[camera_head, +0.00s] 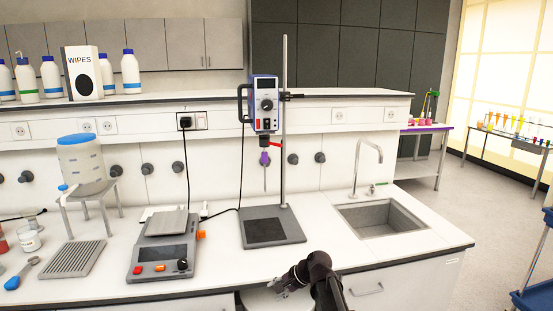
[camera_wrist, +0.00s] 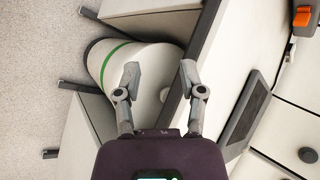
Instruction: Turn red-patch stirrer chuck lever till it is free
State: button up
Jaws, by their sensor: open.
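The overhead stirrer (camera_head: 264,103) is a blue and grey box clamped on a tall metal rod above a dark base plate (camera_head: 272,226). A small red lever (camera_head: 274,144) sticks out to the right under the stirrer, just above a purple part (camera_head: 265,158) on the shaft. A red patch on the chuck is too small to make out. My gripper (camera_head: 281,287) is low at the bench's front edge, well below and apart from the lever. In the wrist view my gripper (camera_wrist: 160,78) has its two fingers spread with nothing between them.
A hotplate (camera_head: 163,257) with a cable stands left of the stirrer base. A sink (camera_head: 383,215) with a tap (camera_head: 368,165) lies to the right. The bench between base and sink is clear. The wrist view shows a green-banded white bin (camera_wrist: 120,65) and the floor.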

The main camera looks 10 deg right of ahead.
jog(key=w+d+r+m+t+y+p, duration=0.25)
jog(key=w+r+m+p, duration=0.35)
jog(key=r, duration=0.5)
jog(key=w+d+r+m+t+y+p, duration=0.1)
jog(key=w+d+r+m+t+p, duration=0.2)
jog(key=r+p, duration=0.6)
jog(key=m+t+p, duration=0.4)
jog(key=m+p, duration=0.3)
jog(key=p, duration=0.3)
send_near(276, 145)
jog(key=s+d, duration=0.2)
jog(key=d, duration=0.1)
jog(key=shift+a+f+y+b, duration=0.1)
jog(key=shift+f+y+b, duration=0.1)
jog(key=shift+y+b, duration=0.15)
jog(key=x, duration=1.3)
jog(key=shift+w+a+f, duration=0.1)
jog(key=shift+w+a, duration=0.15)
jog(key=shift+w, duration=0.05)
grip_shut()
